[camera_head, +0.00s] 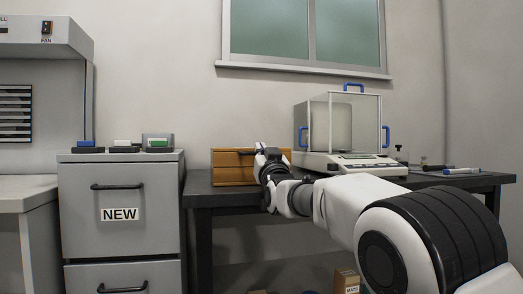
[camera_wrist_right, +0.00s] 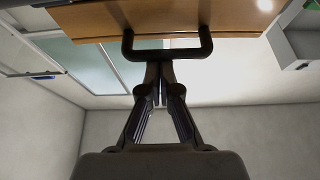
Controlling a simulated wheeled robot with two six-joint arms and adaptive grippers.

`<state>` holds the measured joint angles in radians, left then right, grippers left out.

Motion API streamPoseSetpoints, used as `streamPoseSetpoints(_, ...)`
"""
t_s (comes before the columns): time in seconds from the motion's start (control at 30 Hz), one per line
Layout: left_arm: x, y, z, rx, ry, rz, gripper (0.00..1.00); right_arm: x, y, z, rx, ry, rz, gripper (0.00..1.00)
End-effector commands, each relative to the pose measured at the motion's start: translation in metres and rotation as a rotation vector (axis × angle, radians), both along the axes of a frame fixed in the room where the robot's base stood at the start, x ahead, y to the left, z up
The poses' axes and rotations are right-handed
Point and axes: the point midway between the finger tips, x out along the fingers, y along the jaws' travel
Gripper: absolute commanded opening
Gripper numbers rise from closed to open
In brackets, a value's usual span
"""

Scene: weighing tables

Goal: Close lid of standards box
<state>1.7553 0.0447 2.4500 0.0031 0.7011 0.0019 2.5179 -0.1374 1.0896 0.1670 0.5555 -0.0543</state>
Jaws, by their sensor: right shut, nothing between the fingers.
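The standards box is a wooden box (camera_head: 232,172) at the left end of the dark table. A dark handle (camera_head: 246,153) shows near its top front, and the lid looks level with the box; any small gap is too small to tell. My right gripper (camera_head: 262,149) is in front of the box and covers part of its right side. In the right wrist view, the wooden panel (camera_wrist_right: 225,15) carries the black handle (camera_wrist_right: 168,53). The shut fingers (camera_wrist_right: 158,72) are empty, with their tips close to the handle; contact is unclear. My left gripper is out of view.
A balance with a glass draft shield (camera_head: 345,128) stands right of the box. A grey drawer cabinet (camera_head: 122,205) with small boxes on top stands left of the table (camera_head: 200,187).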

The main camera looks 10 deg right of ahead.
Motion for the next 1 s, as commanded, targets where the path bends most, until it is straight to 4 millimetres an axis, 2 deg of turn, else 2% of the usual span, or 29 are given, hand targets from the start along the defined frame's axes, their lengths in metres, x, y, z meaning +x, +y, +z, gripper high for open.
streamPoseSetpoints(0.47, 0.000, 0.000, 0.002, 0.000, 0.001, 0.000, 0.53, 0.002, 0.000, -0.003, -0.001, 0.010, 0.000, 0.00)
streamPoseSetpoints(0.57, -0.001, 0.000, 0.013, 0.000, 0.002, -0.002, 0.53, 0.002, -0.001, 0.009, -0.001, 0.008, 0.000, 0.00)
streamPoseSetpoints(0.73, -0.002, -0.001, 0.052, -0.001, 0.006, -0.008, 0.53, 0.001, -0.006, 0.052, -0.001, 0.002, -0.001, 0.00)
streamPoseSetpoints(0.8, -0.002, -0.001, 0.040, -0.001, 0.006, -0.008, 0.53, -0.012, -0.006, 0.031, -0.003, 0.006, -0.002, 0.00)
streamPoseSetpoints(1.0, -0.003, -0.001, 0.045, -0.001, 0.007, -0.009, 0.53, -0.053, -0.007, 0.010, -0.002, 0.004, -0.002, 0.00)
